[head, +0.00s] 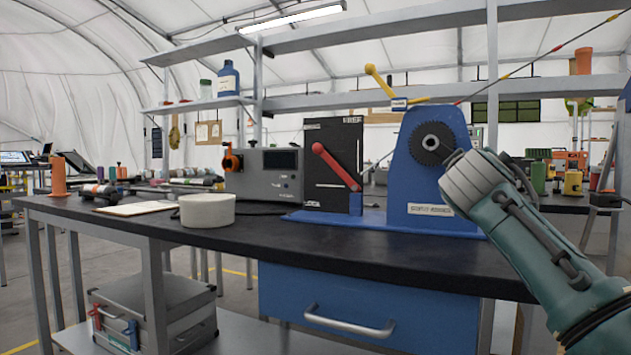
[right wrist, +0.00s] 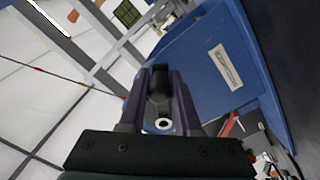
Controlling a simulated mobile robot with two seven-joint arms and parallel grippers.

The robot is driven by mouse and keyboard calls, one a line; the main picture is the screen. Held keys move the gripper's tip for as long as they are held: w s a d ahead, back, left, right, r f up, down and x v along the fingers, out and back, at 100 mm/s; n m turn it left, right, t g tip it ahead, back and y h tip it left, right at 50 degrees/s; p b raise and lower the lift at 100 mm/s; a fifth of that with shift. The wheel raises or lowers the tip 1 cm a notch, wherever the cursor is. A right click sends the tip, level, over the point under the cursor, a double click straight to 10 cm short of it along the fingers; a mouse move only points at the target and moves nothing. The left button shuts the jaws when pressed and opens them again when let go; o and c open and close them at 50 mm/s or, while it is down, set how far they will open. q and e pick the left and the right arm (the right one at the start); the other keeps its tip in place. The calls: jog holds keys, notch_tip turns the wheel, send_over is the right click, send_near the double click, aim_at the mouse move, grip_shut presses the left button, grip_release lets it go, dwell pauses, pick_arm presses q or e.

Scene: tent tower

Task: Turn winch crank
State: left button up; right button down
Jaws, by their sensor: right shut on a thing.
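The winch (head: 413,190) is a blue upright housing with a dark toothed wheel (head: 432,143) on its face and a label below. It stands on a blue base at the right of the black bench. My right gripper (right wrist: 160,80) is at the winch's right side, its fingers closed around a dark round crank handle (right wrist: 158,95) with a pale ring at its end. In the head view my wrist hides the fingers and most of the crank. The blue housing (right wrist: 200,60) fills much of the right wrist view. My left gripper is in neither view.
A red lever (head: 335,165) stands left of the winch before a black panel, and a yellow lever (head: 380,80) rises behind it. A cable (head: 540,57) runs to the upper right. A grey device (head: 262,175) and white round block (head: 207,210) are left. The bench front (head: 330,240) is clear.

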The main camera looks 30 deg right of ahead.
jog(key=shift+w+a+m+b, duration=0.1)
jog(key=shift+w+m+b, duration=0.05)
jog(key=shift+m+b, duration=0.3)
jog(key=c, duration=0.9)
grip_release()
jog(key=shift+o, duration=1.3)
jog(key=shift+w+f, duration=0.1)
jog(key=shift+f, duration=0.05)
jog(key=shift+a, duration=0.1)
jog(key=p+v, duration=0.1)
jog(key=v, duration=0.9)
